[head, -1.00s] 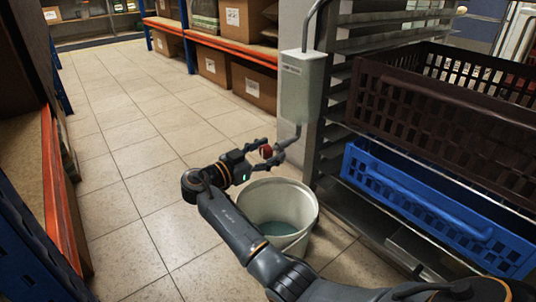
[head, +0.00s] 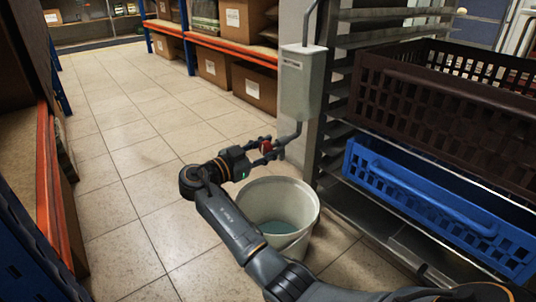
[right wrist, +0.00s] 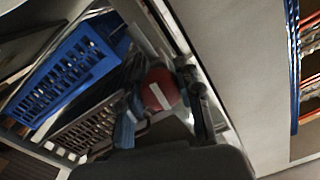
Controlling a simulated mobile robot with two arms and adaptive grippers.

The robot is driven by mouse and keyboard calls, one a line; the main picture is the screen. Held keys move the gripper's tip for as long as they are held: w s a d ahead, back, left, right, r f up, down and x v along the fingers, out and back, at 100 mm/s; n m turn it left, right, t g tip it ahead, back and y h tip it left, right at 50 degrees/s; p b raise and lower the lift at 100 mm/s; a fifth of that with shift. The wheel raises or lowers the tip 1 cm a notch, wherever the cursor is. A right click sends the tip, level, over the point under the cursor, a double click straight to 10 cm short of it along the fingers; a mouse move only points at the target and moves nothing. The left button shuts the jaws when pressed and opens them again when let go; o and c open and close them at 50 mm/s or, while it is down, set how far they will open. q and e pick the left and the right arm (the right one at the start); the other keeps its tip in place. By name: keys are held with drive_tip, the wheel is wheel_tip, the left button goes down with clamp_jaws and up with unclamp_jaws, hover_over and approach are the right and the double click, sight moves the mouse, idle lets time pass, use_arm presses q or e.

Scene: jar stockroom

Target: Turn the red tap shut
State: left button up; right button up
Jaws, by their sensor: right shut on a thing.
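The red tap (head: 266,147) sits on the grey pipe below a pale grey wall box, above a bucket. My right gripper (head: 266,150) reaches in from the left of it and is shut on the tap. Whether water is running cannot be made out. My left gripper is not in view.
The grey box (head: 302,85) hangs on a pillar above the tap. At the right, a metal rack holds a dark brown crate (head: 430,110) and a blue crate (head: 440,207). Shelves with cartons (head: 253,87) stand behind. The tiled floor at the left is clear.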

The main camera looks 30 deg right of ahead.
drive_tip(key=m+b, duration=0.2)
drive_tip(key=b, duration=0.1)
drive_tip(key=shift+f+m, duration=0.25)
drive_tip(key=shift+m, duration=0.15)
drive_tip(key=shift+r+m+b, duration=0.15)
drive_tip(key=shift+m+b, duration=0.2)
drive_tip(key=shift+m, duration=0.55)
drive_tip(key=m, duration=0.5)
drive_tip(key=shift+r+m, duration=0.15)
drive_tip(key=shift+m, duration=0.15)
drive_tip(key=m, duration=0.3)
drive_tip(key=m+g, duration=0.1)
drive_tip(key=m, duration=0.2)
drive_tip(key=shift+m+h, duration=0.3)
drive_tip(key=o, duration=1.2)
